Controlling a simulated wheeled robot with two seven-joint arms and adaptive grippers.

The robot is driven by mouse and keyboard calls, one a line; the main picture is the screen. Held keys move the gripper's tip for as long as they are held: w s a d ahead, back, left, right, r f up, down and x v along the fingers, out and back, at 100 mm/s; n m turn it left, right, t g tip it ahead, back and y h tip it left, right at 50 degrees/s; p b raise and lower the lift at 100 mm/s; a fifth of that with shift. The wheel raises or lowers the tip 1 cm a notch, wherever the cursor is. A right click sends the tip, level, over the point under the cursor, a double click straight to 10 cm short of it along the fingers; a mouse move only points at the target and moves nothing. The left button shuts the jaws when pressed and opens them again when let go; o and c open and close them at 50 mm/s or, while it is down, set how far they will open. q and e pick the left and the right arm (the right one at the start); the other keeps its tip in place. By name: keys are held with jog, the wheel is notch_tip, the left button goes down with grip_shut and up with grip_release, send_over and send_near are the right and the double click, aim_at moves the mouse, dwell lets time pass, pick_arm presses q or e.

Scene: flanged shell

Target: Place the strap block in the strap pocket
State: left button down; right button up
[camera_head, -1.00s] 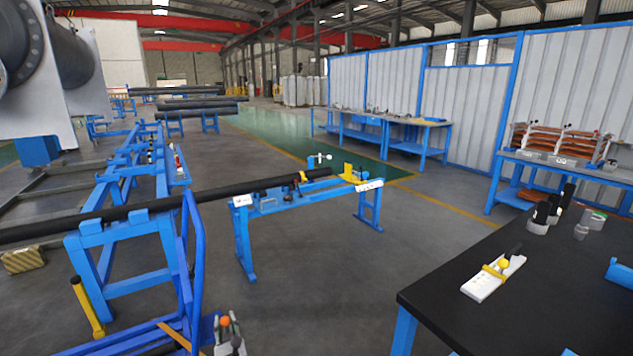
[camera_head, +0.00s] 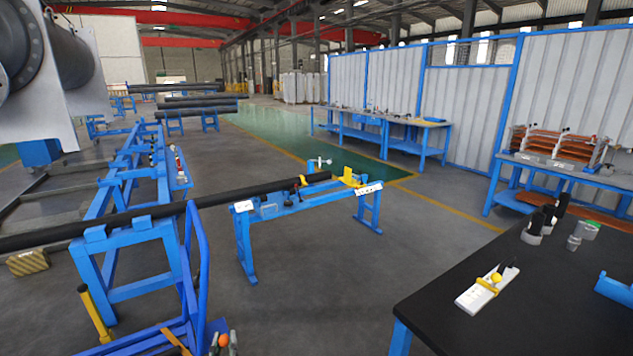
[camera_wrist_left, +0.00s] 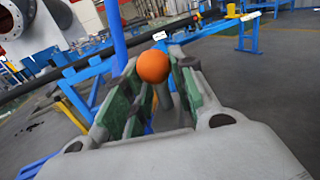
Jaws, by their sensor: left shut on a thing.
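My left gripper (camera_head: 223,346) shows only in part at the bottom edge of the head view. In the left wrist view its green-padded fingers (camera_wrist_left: 150,95) are shut on a piece with an orange ball knob (camera_wrist_left: 153,67) on a grey stem. The knob also shows in the head view (camera_head: 223,339). The rest of the held piece is hidden, so I cannot tell whether it is the strap block. I cannot make out the strap pocket for sure. A white board (camera_head: 474,300) with a yellow strap-like part (camera_head: 487,286) lies on the black table. My right gripper is not in view.
The black-topped table (camera_head: 440,325) fills the lower right. A blue trestle (camera_head: 245,240) carries a long dark pipe (camera_head: 240,192), with yellow fittings (camera_head: 347,177) at its far end. A blue tubular frame (camera_head: 200,270) stands close to my gripper. Open grey floor lies between trestle and table.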

pick_arm(q)
jog(key=s+d+r+m+h+p, duration=0.2)
jog(key=s+d+r+h+p, duration=0.1)
jog(key=s+r, duration=0.3)
jog(key=shift+d+r+p, duration=0.15)
jog(key=shift+p, duration=0.3)
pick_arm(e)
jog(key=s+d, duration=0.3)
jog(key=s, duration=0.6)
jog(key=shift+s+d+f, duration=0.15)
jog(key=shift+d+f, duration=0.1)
